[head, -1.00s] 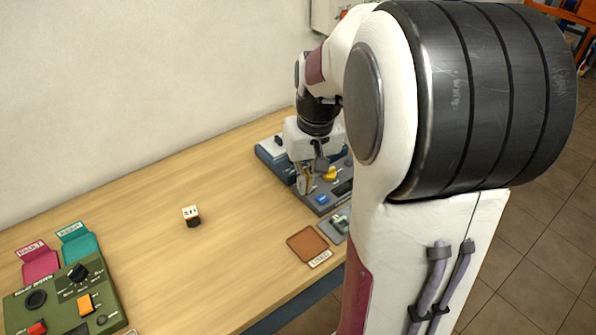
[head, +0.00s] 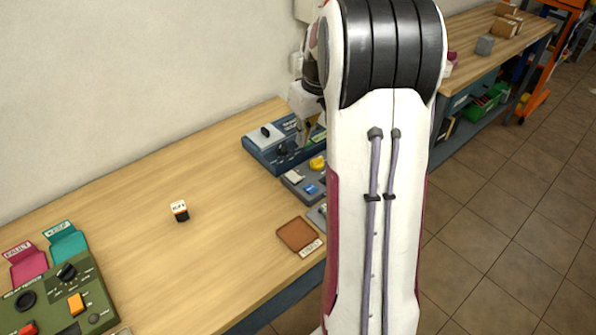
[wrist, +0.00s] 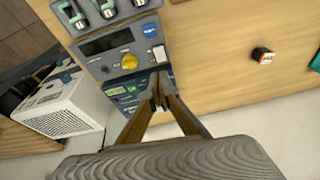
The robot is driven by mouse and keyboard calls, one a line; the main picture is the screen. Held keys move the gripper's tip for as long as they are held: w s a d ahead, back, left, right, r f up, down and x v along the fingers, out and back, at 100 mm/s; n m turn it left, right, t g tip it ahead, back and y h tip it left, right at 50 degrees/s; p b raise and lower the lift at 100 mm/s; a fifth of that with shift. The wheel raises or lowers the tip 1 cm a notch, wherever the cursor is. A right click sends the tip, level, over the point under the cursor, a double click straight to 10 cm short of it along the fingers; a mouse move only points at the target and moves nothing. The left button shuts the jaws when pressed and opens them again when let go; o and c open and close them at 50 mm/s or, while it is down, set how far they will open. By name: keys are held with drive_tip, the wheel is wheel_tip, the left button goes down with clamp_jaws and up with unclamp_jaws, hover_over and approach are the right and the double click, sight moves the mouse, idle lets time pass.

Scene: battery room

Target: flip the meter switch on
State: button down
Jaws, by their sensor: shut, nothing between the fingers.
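A dark blue device (head: 262,153) with a pale top, a black knob (head: 282,150) and a small black switch (head: 265,131) stands at the back of the bench in the head view. Its label is unreadable. In the wrist view, its green display (wrist: 118,91) shows beside the fingers. My gripper (head: 304,140) is shut and empty, in front of or over the device's right part. In the wrist view, my gripper (wrist: 158,96) points at the device, its fingertips together and hiding part of it. I cannot tell whether they touch it. The switch's position is unclear.
A grey panel with a yellow knob (wrist: 130,61), blue button (wrist: 149,29) and white rocker (wrist: 159,53) adjoins the device. A brown tray (head: 297,234), a small block (head: 180,210) and a green panel (head: 45,295) share the bench.

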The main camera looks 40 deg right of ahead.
drive_tip(key=shift+n, duration=0.4)
drive_tip(key=shift+f, duration=0.15)
hover_over(297, 179)
drive_tip(key=s+x, duration=0.1)
drive_tip(key=x, duration=0.6)
drive_tip(key=s+x, duration=0.1)
drive_tip(key=x, duration=0.3)
drive_tip(key=shift+s+f, duration=0.3)
drive_tip(key=shift+s, duration=0.05)
drive_tip(key=shift+s+f, duration=0.1)
drive_tip(key=shift+f, duration=0.95)
drive_tip(key=shift+s+f, duration=0.2)
drive_tip(key=shift+f, duration=0.25)
drive_tip(key=shift+w+r, duration=0.1)
drive_tip(key=shift+w, duration=0.1)
drive_tip(key=shift+w+r, duration=0.2)
drive_tip(key=shift+w, duration=0.25)
